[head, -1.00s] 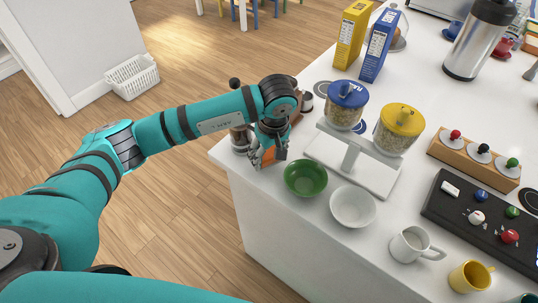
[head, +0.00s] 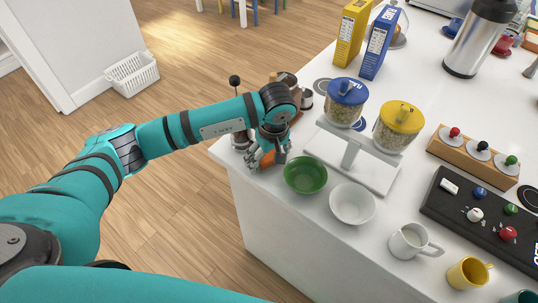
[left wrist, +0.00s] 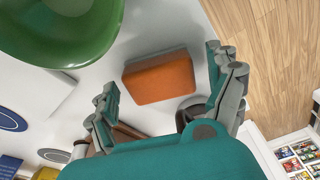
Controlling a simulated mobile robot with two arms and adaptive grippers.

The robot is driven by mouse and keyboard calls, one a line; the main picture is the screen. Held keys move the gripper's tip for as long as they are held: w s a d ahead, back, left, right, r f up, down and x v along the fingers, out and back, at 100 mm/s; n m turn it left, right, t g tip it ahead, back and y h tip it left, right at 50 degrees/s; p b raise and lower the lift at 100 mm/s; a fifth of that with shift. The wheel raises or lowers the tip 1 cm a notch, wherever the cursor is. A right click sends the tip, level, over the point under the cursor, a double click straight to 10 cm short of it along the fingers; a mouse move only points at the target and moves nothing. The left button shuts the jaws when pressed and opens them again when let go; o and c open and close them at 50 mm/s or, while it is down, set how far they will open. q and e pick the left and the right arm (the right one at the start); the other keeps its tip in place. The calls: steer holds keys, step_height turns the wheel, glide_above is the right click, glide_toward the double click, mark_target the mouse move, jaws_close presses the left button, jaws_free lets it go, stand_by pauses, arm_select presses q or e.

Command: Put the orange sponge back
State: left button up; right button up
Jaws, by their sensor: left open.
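The orange sponge (left wrist: 160,78) lies on the white counter near its edge, in full view in the left wrist view. In the head view it (head: 267,160) is partly hidden behind my left gripper. My left gripper (head: 266,158) is open above the sponge. In the left wrist view its fingers (left wrist: 165,88) stand apart on either side of the sponge, with gaps on both sides. I cannot tell from these views how high the fingers are above it. My right gripper is not in view.
A green bowl (head: 305,175) stands close to the right of the sponge, with a white bowl (head: 352,204) beyond it. A dispenser (head: 347,103) with a blue lid, another with a yellow lid (head: 397,126) and dark-topped items stand behind. The counter's edge is close on the left.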

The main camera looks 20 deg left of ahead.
mark_target(272, 160)
arm_select(q)
steer(key=shift+r, duration=0.3)
step_height(272, 160, up, 12)
steer(key=s+d+b, duration=0.1)
steer(key=b, duration=0.2)
steer(key=shift+s+d+f+b, duration=0.15)
steer(key=shift+f+b, duration=0.05)
steer(key=shift+b, duration=0.15)
